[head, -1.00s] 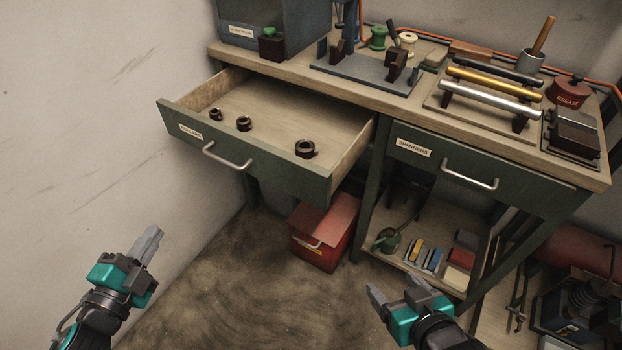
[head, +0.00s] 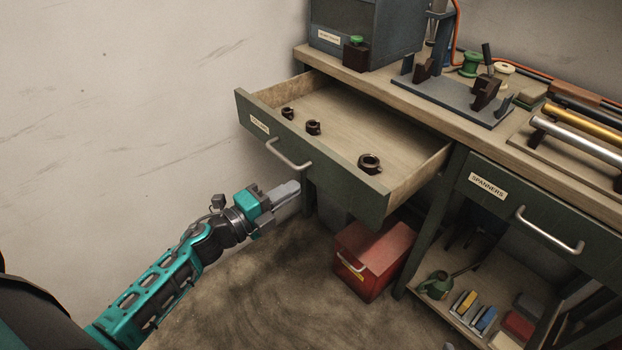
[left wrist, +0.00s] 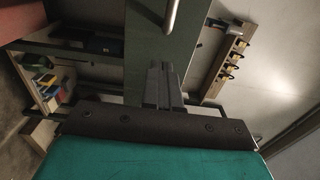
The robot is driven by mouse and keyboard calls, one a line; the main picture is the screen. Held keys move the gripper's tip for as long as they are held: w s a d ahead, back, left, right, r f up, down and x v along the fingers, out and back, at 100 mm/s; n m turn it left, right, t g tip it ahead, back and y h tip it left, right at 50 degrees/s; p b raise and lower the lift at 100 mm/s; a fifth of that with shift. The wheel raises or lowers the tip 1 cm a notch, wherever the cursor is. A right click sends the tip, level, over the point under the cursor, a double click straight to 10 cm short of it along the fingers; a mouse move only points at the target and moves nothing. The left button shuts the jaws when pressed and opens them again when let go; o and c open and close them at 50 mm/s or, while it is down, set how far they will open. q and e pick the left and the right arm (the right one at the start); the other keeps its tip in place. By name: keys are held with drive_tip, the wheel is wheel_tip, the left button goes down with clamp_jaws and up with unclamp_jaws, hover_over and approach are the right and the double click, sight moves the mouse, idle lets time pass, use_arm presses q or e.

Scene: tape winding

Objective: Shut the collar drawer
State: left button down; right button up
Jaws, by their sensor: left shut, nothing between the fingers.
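The collar drawer (head: 335,171) is pulled well out of the bench at the left. It is green-fronted with a bar handle (head: 287,154) and a label. Three dark collars lie inside it: one at the left (head: 288,113), one near it (head: 313,127) and a larger one (head: 369,163) to the right. My left gripper (head: 291,190) is shut and empty, in front of and below the drawer's handle. In the left wrist view the shut fingers (left wrist: 162,84) point at the green drawer front (left wrist: 150,52). I cannot tell whether they touch it. My right gripper is not in view.
A closed drawer labelled SPANNERS (head: 520,210) is to the right. A red toolbox (head: 375,255) stands on the floor below the open drawer. A lower shelf (head: 465,318) holds a green can and coloured boxes. The wall is close on the left.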

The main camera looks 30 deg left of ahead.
sight(321, 172)
use_arm(q)
drive_tip(key=shift+x, duration=3.1)
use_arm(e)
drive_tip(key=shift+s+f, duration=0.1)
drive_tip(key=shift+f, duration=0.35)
use_arm(q)
drive_tip(key=shift+b, duration=0.3)
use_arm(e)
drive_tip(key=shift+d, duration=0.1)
